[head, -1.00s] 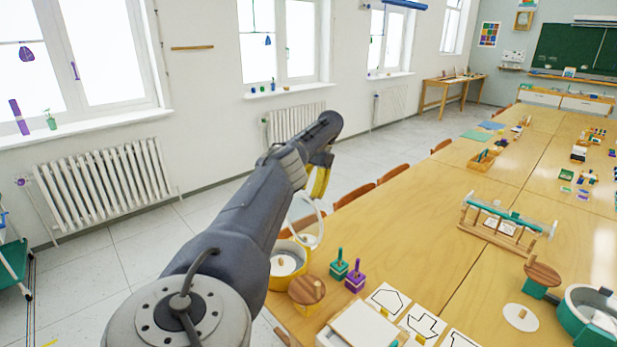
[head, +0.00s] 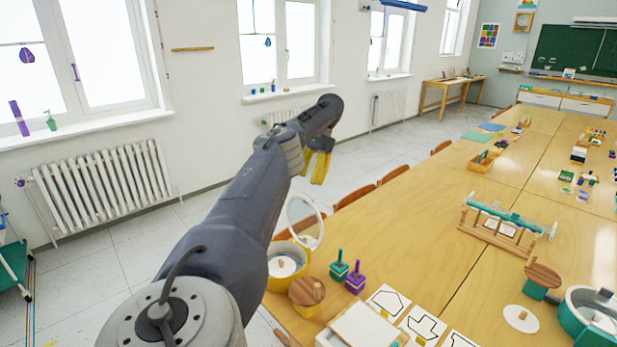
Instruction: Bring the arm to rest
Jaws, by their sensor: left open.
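My left arm reaches out from the bottom left in the head view, raised along the left side of the long wooden table (head: 430,215). My left gripper (head: 319,168), with yellow fingers, hangs under the far end of this arm. It is open, with nothing seen in it, and appears in front of the floor and wall beside the table. My right gripper is not in view.
On the near table stand a yellow pot (head: 282,268), a green peg block (head: 339,270), a purple peg block (head: 355,279) and a white box (head: 362,330). A wooden rack (head: 505,226) stands further right. Chairs line the left edge. The floor by the radiator (head: 105,182) is clear.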

